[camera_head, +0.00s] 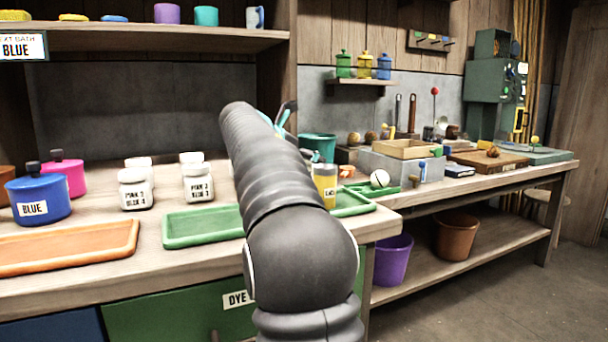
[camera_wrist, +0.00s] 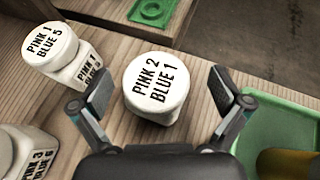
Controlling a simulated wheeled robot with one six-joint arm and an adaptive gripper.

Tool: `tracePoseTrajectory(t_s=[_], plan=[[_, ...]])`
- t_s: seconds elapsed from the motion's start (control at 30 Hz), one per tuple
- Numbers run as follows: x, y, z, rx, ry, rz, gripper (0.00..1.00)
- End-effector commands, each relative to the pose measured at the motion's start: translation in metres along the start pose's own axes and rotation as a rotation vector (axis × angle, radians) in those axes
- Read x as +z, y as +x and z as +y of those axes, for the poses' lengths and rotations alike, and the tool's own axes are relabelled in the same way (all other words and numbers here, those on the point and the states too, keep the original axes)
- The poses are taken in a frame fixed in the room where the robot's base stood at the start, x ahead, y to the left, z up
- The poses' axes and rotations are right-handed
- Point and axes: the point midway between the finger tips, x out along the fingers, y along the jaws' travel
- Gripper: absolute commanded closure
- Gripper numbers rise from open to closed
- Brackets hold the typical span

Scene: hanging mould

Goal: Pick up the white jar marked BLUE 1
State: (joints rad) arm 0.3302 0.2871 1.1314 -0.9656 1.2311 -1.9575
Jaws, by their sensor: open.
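A white jar (camera_wrist: 150,108) with a round lid reading PINK 2 BLUE 1 stands upright on the wooden bench in the wrist view. My gripper (camera_wrist: 160,93) is open, with one finger on each side of this jar. The fingers look apart from it, and I see it from above. In the head view my arm hides most of the gripper; only a bit of it (camera_head: 284,116) shows behind the arm. I cannot pick out this jar in the head view, where my arm may cover it.
A white jar reading PINK 1 BLUE 5 (camera_wrist: 50,48) stands close on the left, and another (camera_wrist: 22,150) at lower left. A green tray (camera_wrist: 262,122) lies just right of my gripper. Blue (camera_head: 38,196) and pink pots (camera_head: 65,178) stand farther left.

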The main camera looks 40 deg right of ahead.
Motion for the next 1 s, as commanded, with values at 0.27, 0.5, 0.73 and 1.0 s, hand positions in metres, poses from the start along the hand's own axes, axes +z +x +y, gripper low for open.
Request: tracePoseTrajectory(t_s=[0.27,0.5,0.73,1.0], plan=[[0.000,-0.001,0.000,0.000,0.000,0.000,0.38],[0.000,0.000,0.000,-0.001,-0.001,0.001,0.73],[-0.001,0.000,0.000,-0.001,-0.001,0.002,0.73],[0.013,-0.008,0.000,0.000,0.001,0.001,0.90]])
